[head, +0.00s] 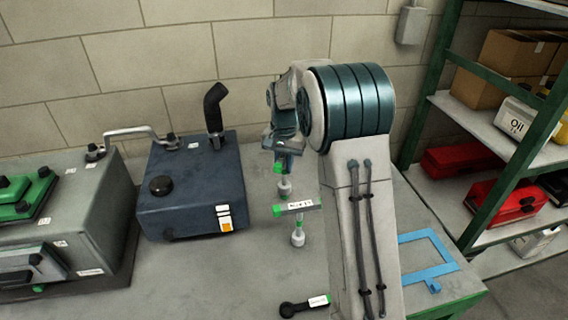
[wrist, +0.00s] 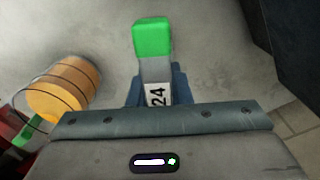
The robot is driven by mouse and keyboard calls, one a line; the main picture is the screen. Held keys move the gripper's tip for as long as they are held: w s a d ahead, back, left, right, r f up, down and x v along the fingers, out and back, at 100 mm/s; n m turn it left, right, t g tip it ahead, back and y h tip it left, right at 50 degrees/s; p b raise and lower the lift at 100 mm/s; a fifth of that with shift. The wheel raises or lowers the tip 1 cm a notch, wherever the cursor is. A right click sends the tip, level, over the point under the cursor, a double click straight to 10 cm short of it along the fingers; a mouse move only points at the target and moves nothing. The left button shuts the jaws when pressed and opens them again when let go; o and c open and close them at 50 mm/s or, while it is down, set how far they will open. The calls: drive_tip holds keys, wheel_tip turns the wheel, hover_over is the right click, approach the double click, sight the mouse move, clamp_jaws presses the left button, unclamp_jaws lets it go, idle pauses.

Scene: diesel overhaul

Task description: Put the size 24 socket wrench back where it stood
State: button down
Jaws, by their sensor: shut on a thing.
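The size 24 socket wrench (wrist: 156,72) has a grey handle with a bright green end and a "24" label in the wrist view. My gripper (wrist: 155,95) is shut on this handle, and the green end sticks out past the jaws. In the head view my gripper (head: 283,150) is above the bench, with the green end (head: 278,168) just below it. A grey socket (head: 285,188) hangs beneath. Below that, a similar labelled wrench (head: 298,206) stands upright on its socket; its label is too small to read surely. My arm hides the bench behind it.
A dark blue tank (head: 190,190) with a black pipe stands to the left on the bench (head: 230,270). A black tool (head: 296,307) lies at the front. A blue frame (head: 428,250) lies right of my arm. The wrist view shows an orange cylinder (wrist: 68,86) at left.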

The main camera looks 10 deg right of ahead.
drive_tip(key=shift+f, duration=0.15)
drive_tip(key=shift+f+b, duration=0.8)
drive_tip(key=shift+f, duration=0.2)
drive_tip(key=c, duration=0.7)
unclamp_jaws()
drive_tip(key=shift+r+p, duration=3.25)
drive_tip(key=shift+r, duration=1.25)
